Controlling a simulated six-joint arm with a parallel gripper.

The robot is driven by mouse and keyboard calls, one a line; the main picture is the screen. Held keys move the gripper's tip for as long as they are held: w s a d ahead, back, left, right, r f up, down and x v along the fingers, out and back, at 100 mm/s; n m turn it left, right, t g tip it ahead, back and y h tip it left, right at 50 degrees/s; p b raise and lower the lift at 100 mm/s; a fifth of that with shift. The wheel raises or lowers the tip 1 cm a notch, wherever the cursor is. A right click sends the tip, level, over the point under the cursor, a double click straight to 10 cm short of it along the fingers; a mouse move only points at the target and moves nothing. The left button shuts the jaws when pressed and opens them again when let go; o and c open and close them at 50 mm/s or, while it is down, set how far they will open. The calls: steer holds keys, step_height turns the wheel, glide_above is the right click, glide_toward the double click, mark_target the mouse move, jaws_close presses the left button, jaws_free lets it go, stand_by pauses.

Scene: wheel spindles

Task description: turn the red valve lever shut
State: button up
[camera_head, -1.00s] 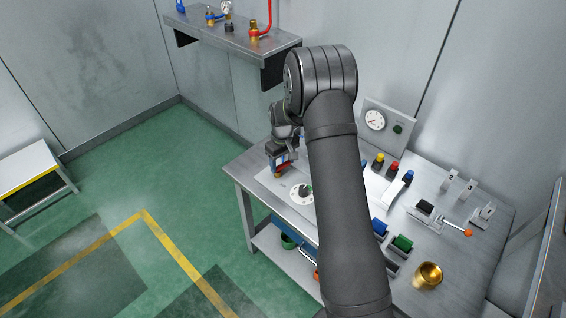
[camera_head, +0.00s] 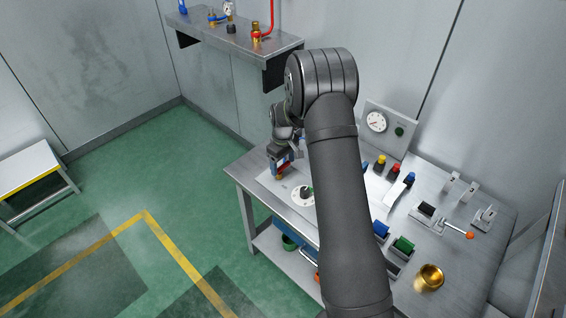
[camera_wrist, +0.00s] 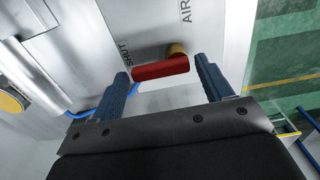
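The red valve lever (camera_wrist: 160,68) lies between the two blue fingers of my gripper (camera_wrist: 163,73) in the wrist view. Its long side runs across the gap from one finger towards the other, with a small space showing at each end. The brass valve body (camera_wrist: 177,49) shows just beyond the lever. The plate (camera_wrist: 145,25) beneath carries the words SHUT, at the left, and AIR, at the upper right. In the head view my gripper (camera_head: 279,164) is low over the left end of the bench, by the brass valve; my arm hides part of the bench.
The metal bench (camera_head: 245,170) has a round white dial with a black knob (camera_head: 306,192) close to the right of the valve. Coloured buttons (camera_head: 393,170), switches and a brass cup (camera_head: 430,276) stand further right. A wall shelf (camera_head: 270,46) with pipe fittings is behind.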

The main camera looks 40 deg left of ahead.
mark_target(283, 166)
steer(key=shift+o, duration=0.6)
step_height(283, 166, up, 18)
steer(key=shift+f, duration=0.25)
steer(key=shift+f, duration=0.15)
step_height(283, 166, down, 17)
steer(key=shift+f, duration=0.1)
stand_by(0.5)
